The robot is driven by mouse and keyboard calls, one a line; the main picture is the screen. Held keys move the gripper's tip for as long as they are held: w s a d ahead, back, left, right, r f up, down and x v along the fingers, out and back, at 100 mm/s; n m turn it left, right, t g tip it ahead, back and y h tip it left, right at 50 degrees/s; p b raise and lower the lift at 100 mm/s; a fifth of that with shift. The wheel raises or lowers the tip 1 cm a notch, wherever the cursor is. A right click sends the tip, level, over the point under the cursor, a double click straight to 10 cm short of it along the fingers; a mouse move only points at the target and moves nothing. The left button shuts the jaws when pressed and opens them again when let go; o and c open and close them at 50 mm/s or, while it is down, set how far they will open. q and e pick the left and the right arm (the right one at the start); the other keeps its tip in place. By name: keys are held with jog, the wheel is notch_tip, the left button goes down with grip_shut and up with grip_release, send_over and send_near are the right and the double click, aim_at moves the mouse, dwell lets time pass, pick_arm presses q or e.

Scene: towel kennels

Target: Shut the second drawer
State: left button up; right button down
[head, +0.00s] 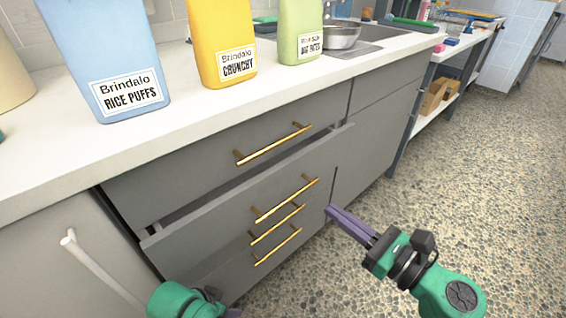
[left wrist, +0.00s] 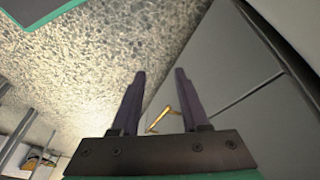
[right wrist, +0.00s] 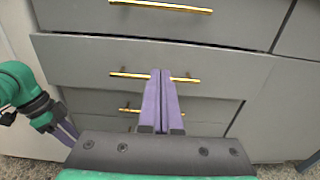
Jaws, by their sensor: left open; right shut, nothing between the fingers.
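The second drawer (head: 215,205) of the grey cabinet stands partly pulled out, with a dark gap above its front. Its gold bar handle (head: 286,199) also shows in the right wrist view (right wrist: 125,74). My right gripper (head: 330,208) is shut and empty, its purple fingers pointing at the drawer front. In the right wrist view its fingertips (right wrist: 160,72) cover the handle's middle; I cannot tell whether they touch. My left gripper is mostly cut off at the bottom of the head view. In the left wrist view (left wrist: 160,75) it is open and empty, low beside the cabinet.
The top drawer (head: 180,180) is closed above; lower drawers with gold handles (head: 277,246) sit below. The white counter (head: 190,105) holds blue (head: 105,50), yellow (head: 220,40) and green (head: 300,30) containers. A white bar handle (head: 100,268) sticks out at left. Speckled floor lies clear at right.

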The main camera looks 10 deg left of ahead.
aim_at(280, 172)
pick_arm(q)
notch_tip(280, 172, up, 2)
jog(key=s+a+g+y+p, duration=0.1)
jog(key=s+a+p, duration=0.1)
jog(key=a, duration=0.1)
pick_arm(e)
jog(key=p+x, duration=0.1)
jog(key=x, duration=1.2)
jog(key=shift+w+a, duration=0.15)
jog(key=shift+a, duration=0.05)
pick_arm(q)
jog(key=shift+n+g, duration=0.3)
jog(key=shift+g, duration=0.1)
jog(key=f, duration=0.5)
jog(key=shift+w+a+f, duration=0.1)
jog(key=shift+w+f, duration=0.1)
jog(key=shift+f, duration=0.05)
